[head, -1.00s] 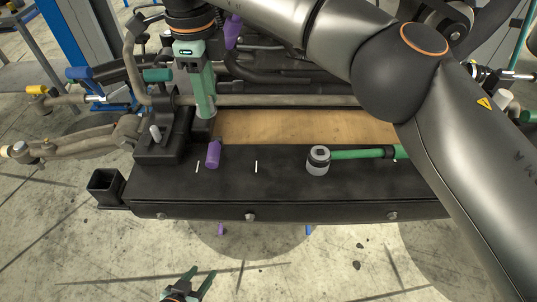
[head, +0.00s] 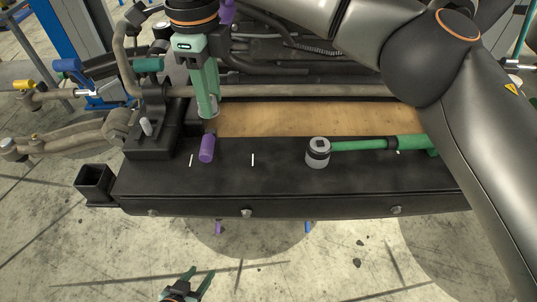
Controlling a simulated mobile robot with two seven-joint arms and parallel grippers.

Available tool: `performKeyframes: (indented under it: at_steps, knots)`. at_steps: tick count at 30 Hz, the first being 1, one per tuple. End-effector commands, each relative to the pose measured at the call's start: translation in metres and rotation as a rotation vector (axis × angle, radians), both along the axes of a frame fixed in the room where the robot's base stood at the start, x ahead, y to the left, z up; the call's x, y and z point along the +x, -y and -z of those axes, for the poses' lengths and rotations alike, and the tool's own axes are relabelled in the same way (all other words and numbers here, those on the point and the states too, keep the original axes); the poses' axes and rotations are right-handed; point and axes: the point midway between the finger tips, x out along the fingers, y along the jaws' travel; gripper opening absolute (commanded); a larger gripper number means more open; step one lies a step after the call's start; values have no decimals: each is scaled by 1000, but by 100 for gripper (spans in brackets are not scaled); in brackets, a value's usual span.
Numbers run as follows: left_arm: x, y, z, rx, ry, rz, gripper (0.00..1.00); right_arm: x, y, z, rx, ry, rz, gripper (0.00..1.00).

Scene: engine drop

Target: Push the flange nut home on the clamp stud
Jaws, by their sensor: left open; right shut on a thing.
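My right gripper (head: 207,108) comes down from the top, its green fingers shut on a small grey piece at their tips. Little of that piece shows, so I cannot tell for sure that it is the flange nut. It hangs above the left end of the wooden board, behind a purple cylinder (head: 206,148). I cannot tell whether this peg is the clamp stud. My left gripper (head: 187,283) is open and empty at the bottom edge, over the floor.
A green-handled wrench with a round grey head (head: 318,152) lies on the black bench top (head: 270,180). The wooden board (head: 300,121) behind it is bare. A square black tube (head: 94,183) juts out at the bench's left corner. My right arm covers the right side.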

Motion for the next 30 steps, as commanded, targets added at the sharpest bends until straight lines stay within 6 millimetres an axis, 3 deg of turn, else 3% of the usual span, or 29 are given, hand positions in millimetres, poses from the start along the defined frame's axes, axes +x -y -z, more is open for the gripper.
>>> performKeyframes:
  at_steps: [11,15,26,30]
  knots:
    - [0,0,2,-1,3,-1,50,-16,53,24,0,-1,0,0]
    - [1,0,0,-1,3,-1,50,-22,71,48,0,-3,1,0]
    - [1,0,-3,-1,3,-1,50,-29,93,76,-1,-2,1,0]
    - [1,0,-2,-2,4,-1,50,-32,97,97,-1,-3,1,0]
